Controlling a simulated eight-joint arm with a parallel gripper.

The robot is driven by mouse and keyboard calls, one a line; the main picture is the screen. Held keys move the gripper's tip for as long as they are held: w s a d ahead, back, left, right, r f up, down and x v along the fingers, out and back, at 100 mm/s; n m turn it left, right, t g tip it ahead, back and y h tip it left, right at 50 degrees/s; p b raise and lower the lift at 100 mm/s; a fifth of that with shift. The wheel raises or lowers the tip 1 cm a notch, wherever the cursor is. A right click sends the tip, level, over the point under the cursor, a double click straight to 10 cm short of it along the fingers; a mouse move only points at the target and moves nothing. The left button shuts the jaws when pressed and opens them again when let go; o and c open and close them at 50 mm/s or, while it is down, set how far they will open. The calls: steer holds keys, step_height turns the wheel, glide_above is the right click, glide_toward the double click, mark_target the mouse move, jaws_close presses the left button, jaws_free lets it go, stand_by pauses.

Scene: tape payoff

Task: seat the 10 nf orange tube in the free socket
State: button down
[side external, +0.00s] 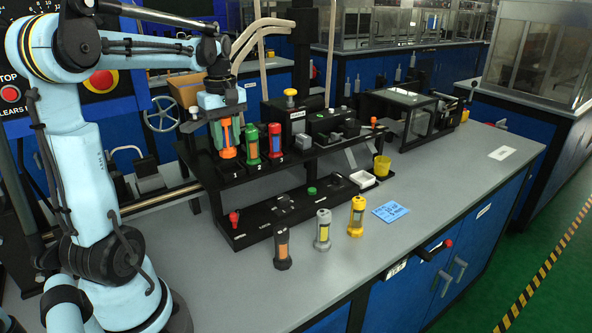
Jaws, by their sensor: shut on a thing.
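My gripper (226,112) is shut on the orange tube (228,152) and points down over the left end of the black rack (262,168). The tube is upright at the position marked 1. Its lower end is at or just above the socket there; I cannot tell whether it is seated. The green-capped tube (252,142) stands in position 2 and the red-capped tube (275,141) in position 3, close to the right of the gripper. The blue card (390,211) on the bench bears writing too small to read surely.
A dark tube (282,248), a grey tube (322,230) and a yellow tube (357,216) stand on the grey bench (440,225) in front of the rack. A white tray (362,179) and yellow cup (382,166) are right.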

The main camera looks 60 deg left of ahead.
mark_target(228, 154)
steer(key=shift+f, duration=1.9)
steer(key=shift+f, duration=0.55)
steer(key=c, duration=1.1)
jaws_free()
steer(key=shift+r, duration=0.1)
steer(key=shift+r, duration=5.35)
steer(key=d+f+m+t, duration=0.2)
steer(key=d+f+m, duration=0.1)
steer(key=d+m, duration=0.3)
steer(key=d+f+m+t, duration=0.2)
steer(key=d+f+m, duration=0.2)
steer(key=d, duration=0.6)
steer(key=d+f+m+t, duration=0.3)
steer(key=d+m, duration=0.5)
steer(key=shift+w+d+f, duration=0.15)
steer(key=shift+w+d, duration=0.05)
steer(key=shift+d, duration=0.1)
